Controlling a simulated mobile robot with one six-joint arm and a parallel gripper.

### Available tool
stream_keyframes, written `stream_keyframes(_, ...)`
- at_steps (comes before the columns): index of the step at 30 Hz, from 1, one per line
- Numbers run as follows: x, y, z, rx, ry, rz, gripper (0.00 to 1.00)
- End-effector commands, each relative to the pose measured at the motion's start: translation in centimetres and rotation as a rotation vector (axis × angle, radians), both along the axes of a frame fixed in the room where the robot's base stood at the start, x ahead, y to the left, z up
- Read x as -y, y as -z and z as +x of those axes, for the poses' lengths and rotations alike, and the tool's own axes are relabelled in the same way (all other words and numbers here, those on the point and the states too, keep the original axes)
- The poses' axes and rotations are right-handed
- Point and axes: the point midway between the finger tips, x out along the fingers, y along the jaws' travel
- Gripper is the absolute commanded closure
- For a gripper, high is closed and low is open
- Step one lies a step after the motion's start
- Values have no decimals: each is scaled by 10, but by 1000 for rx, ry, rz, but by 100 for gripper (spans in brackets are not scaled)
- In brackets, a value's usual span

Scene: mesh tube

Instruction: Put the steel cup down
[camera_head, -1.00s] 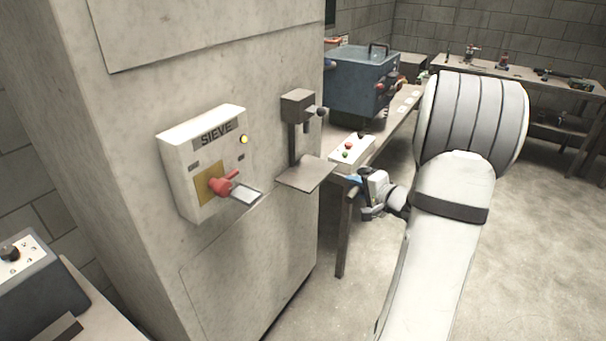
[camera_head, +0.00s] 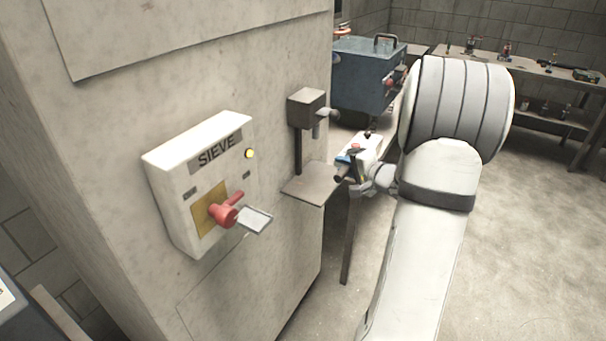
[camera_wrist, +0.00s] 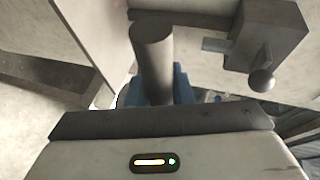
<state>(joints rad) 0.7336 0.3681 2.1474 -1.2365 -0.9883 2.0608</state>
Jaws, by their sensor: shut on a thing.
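The steel cup (camera_wrist: 152,62) is a plain dark grey cylinder in the wrist view. It stands out from between the blue fingertips of my gripper (camera_wrist: 157,92), which is shut on it. In the head view my gripper (camera_head: 346,168) is at the right edge of a small metal shelf (camera_head: 308,190) on the concrete column. The cup is too small and dark there to make out clearly. I cannot tell whether it touches the shelf.
A grey dispenser (camera_head: 307,105) with a knob is mounted above the shelf; its box shows in the wrist view (camera_wrist: 268,35). The white SIEVE panel (camera_head: 205,185) with a red lever is left. A bench with a blue box (camera_head: 365,85) stands behind. Floor at right is clear.

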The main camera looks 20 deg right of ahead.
Motion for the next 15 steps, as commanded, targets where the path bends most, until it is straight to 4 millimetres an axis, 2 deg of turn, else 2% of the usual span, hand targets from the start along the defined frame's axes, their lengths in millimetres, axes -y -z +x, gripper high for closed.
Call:
stream_keyframes(1,-13,0,13,2,-11,0,100)
stream_keyframes(6,-43,0,50,2,-15,0,100)
stream_keyframes(15,-83,0,101,2,-16,1,100)
